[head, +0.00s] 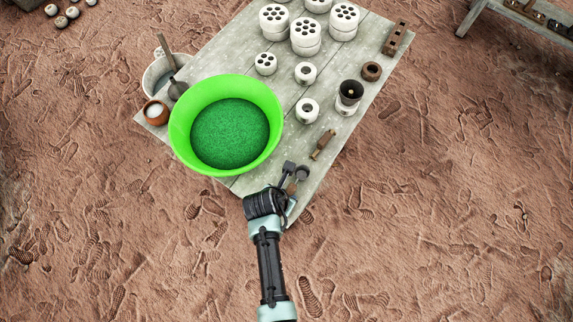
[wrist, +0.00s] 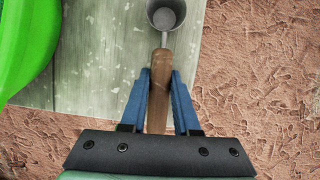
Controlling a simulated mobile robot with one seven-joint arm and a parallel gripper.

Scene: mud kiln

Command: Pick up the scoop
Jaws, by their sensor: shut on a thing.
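The scoop has a round grey metal bowl (wrist: 166,14) and a brown wooden handle (wrist: 160,75). In the wrist view my gripper (wrist: 161,76) is shut on the handle, with a blue finger on each side of it and the bowl pointing away from me. In the head view the scoop's bowl (head: 302,172) shows just beyond my gripper (head: 291,184), over the front corner of the grey board table (head: 300,215). I cannot tell whether the scoop touches the table or hangs just above it. My wrist hides part of the handle.
A large green basin (head: 180,140) with green grains stands close to the left of my gripper. A wooden-handled tool (head: 323,145) lies beyond the scoop. White perforated cylinders (head: 306,36), white rings (head: 307,110) and a black-topped cup (head: 349,97) stand further back. Bare ground lies right.

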